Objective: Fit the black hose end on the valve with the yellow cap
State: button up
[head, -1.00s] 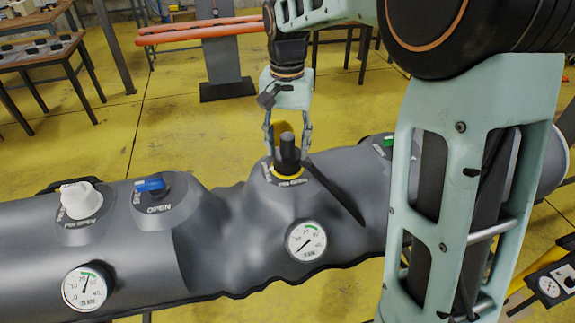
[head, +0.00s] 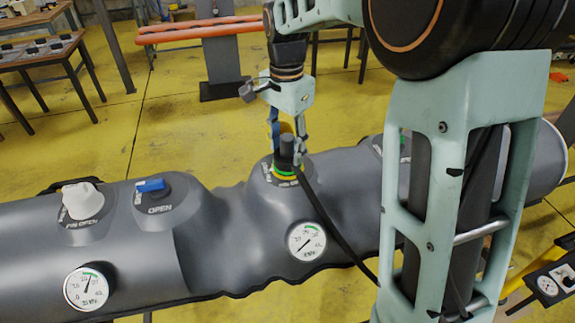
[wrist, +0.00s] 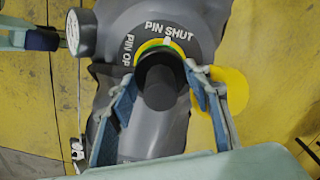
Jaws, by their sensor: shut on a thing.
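The black hose end (head: 287,148) stands upright on the valve (head: 284,173) in the middle of the grey tube. A yellow and green ring shows around its base. My gripper (head: 287,150) is shut on the hose end, with one finger on each side. In the wrist view the hose end (wrist: 160,82) is between my fingers, over the valve ring (wrist: 165,46), beside the words "PIN SHUT". Whether the hose end is fully seated cannot be told.
The hose (head: 330,232) runs down to the right across the tube. A white-capped valve (head: 82,201) and a blue-handled valve (head: 151,187) are on the left. Pressure gauges (head: 306,241) (head: 87,288) sit on the tube's front. My arm covers the tube's right part.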

jog(key=o, duration=1.3)
notch_tip(320, 180, up, 12)
jog(key=shift+r, duration=0.1)
